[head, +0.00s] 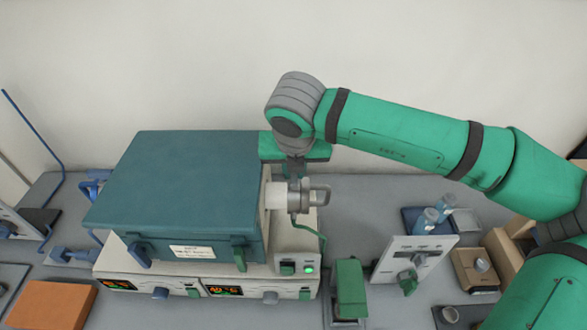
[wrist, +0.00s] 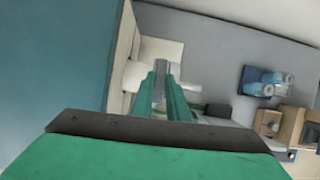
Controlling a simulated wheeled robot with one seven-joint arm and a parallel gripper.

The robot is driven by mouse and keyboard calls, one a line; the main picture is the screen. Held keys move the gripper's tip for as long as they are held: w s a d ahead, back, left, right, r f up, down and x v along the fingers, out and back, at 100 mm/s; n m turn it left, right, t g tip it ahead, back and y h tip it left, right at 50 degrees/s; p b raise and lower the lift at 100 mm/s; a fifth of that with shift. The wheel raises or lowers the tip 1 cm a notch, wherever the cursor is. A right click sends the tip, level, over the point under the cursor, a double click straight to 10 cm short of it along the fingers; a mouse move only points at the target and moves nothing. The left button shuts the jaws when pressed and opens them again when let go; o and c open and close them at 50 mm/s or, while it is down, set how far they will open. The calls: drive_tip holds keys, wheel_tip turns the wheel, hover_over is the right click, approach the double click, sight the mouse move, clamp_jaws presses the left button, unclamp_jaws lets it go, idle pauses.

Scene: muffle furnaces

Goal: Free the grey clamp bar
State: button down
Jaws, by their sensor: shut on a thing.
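The grey clamp bar (head: 319,195) is at the right side of the teal furnace (head: 180,190), by a short white cylinder (head: 276,195). My gripper (head: 296,183) reaches down from above beside the furnace and is shut on the bar. In the wrist view, the two green fingers (wrist: 163,85) close around the grey bar (wrist: 160,72), with the white cylinder (wrist: 133,75) just left of them. The fingertips and part of the bar's mount are partly hidden.
The furnace wall (wrist: 60,70) stands close on the left. Its white control base (head: 180,278) has lit displays and a green light.

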drive_tip(key=shift+m, duration=0.3)
idle(0.4)
drive_tip(key=c, duration=1.7)
unclamp_jaws()
drive_tip(key=shift+r, duration=0.1)
drive_tip(key=v, duration=1)
drive_tip(key=shift+s+a+r, duration=0.1)
drive_tip(key=shift+a+r, duration=0.05)
drive_tip(key=shift+r, duration=0.15)
